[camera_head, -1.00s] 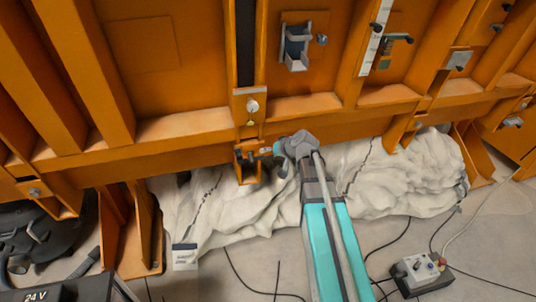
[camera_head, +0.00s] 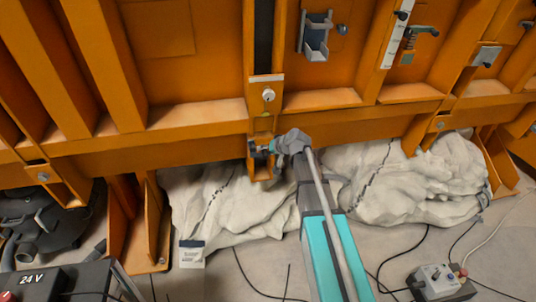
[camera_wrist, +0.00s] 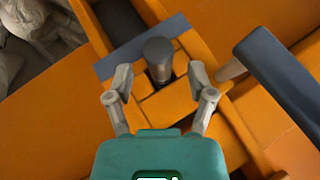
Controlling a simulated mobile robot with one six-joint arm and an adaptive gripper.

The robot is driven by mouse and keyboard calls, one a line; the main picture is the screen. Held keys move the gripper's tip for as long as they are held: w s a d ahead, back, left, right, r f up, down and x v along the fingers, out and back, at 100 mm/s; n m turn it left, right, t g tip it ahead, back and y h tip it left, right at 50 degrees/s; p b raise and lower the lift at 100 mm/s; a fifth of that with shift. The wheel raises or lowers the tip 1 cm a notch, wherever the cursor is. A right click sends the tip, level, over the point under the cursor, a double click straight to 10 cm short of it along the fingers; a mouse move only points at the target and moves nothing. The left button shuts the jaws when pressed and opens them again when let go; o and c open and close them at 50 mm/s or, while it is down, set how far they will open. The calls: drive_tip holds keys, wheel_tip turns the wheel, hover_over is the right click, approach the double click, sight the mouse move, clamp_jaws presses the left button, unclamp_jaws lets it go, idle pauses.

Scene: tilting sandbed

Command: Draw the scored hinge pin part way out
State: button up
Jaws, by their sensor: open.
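A dark round-headed pin (camera_wrist: 158,48) with a paler shank stands in an orange bracket (camera_wrist: 185,95) in the wrist view. My gripper (camera_wrist: 160,74) is open, its two grey fingers on either side of the pin with gaps on both sides. No score mark can be made out on the pin. In the head view the bracket (camera_head: 261,170) hangs below the orange frame, and my gripper (camera_head: 270,147) is right beside it. The pin is too small and partly hidden there to tell clearly.
A thick dark bar (camera_wrist: 285,85) lies close to the right of the fingers in the wrist view. White crumpled sheeting (camera_head: 400,185) lies beneath the frame. A control box (camera_head: 438,282) with cables stands on the floor at right, a 24 V unit (camera_head: 50,280) at left.

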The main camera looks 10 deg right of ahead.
drive_tip(key=shift+w+a+f, duration=0.2)
drive_tip(key=shift+w+f, duration=0.15)
clamp_jaws()
idle(0.3)
